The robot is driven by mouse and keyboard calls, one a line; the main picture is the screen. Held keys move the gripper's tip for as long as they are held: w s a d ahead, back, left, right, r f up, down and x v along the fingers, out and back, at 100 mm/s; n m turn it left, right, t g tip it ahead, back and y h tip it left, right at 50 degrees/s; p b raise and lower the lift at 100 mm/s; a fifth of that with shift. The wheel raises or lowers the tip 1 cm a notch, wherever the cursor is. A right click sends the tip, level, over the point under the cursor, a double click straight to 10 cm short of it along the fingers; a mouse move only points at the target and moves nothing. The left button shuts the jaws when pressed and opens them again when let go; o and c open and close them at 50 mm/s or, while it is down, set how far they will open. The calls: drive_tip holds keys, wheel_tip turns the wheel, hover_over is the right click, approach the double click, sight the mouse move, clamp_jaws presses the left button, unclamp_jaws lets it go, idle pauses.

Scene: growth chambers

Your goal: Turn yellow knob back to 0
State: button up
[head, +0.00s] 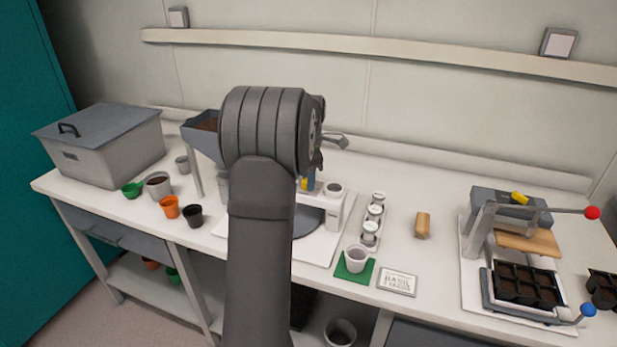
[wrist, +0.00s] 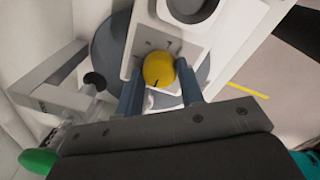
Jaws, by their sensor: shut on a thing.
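The yellow knob (wrist: 158,72) sits on a white panel (wrist: 148,40) in the wrist view, with a dark pointer line on its face and small dark marks on the panel beside it. I cannot read which mark the pointer meets. My gripper (wrist: 160,78) has one blue-grey finger on each side of the knob and is shut on it. In the head view my arm covers most of the machine; only a small bit of yellow (head: 304,184) shows beside a blue finger.
Behind the knob is a round grey plate (wrist: 100,50). A white cup (head: 356,258) stands on a green mat (head: 354,275), near a label card (head: 397,282). A press with a red-ended lever (head: 592,212) stands right.

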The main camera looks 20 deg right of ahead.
drive_tip(key=o, duration=1)
wheel_tip(320, 180, up, 18)
drive_tip(key=s, duration=0.1)
drive_tip(key=shift+f, duration=0.25)
drive_tip(key=shift+a, duration=0.1)
drive_tip(key=f, duration=1.1)
drive_tip(key=w+f, duration=0.1)
drive_tip(key=f, duration=0.5)
drive_tip(key=shift+f, duration=0.3)
